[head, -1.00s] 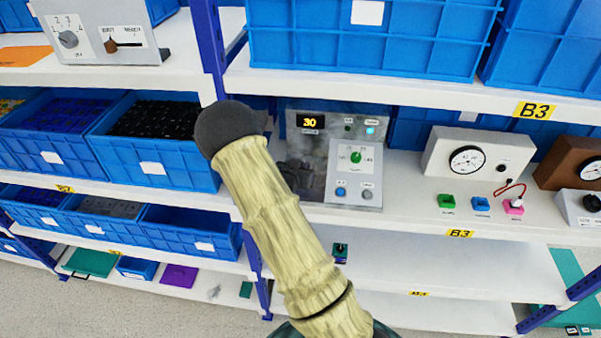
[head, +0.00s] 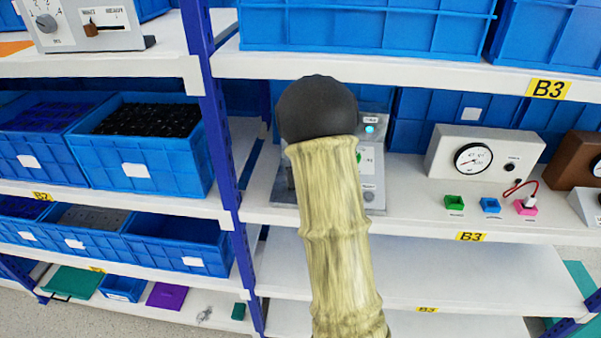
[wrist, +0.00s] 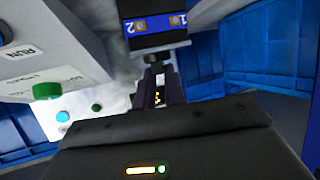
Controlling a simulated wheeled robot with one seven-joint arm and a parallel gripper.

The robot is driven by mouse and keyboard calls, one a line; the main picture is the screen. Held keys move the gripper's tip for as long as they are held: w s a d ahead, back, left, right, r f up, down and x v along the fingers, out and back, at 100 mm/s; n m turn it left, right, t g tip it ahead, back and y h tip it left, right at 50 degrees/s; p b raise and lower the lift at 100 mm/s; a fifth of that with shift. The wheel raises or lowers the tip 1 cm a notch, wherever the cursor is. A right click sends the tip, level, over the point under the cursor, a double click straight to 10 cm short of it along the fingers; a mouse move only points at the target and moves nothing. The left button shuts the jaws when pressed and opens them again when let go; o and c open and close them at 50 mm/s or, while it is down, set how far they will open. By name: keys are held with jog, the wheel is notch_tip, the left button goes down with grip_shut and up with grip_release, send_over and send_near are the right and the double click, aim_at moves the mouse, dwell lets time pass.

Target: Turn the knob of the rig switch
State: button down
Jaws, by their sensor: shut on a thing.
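The rig's grey panel box stands on the middle shelf. In the head view my arm hides most of it; a pale plate with a sliver of the green knob (head: 359,157) shows to the right. In the wrist view the picture is upside down. The green knob (wrist: 46,91) is at the left, outside my fingers. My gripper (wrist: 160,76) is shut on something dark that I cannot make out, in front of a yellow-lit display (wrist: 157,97).
A blue shelf post (head: 215,110) and a blue bin (head: 140,150) stand left of the box. A white gauge unit (head: 485,154) and small coloured sockets (head: 490,205) are to its right. Blue bins (head: 365,25) fill the shelf above. The shelf below (head: 440,270) looks mostly bare.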

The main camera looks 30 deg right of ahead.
jog(key=shift+w+a+r+n+y, duration=0.15)
jog(key=shift+a+n+y, duration=0.1)
jog(key=shift+n+y, duration=0.05)
jog(key=c, duration=1.3)
grip_release()
jog(key=shift+a, duration=0.1)
jog(key=shift+c, duration=0.2)
jog(key=shift+d, duration=0.25)
jog(key=b+v, duration=0.5)
jog(key=v, duration=1.2)
jog(key=shift+s, duration=0.3)
jog(key=shift+a, duration=0.1)
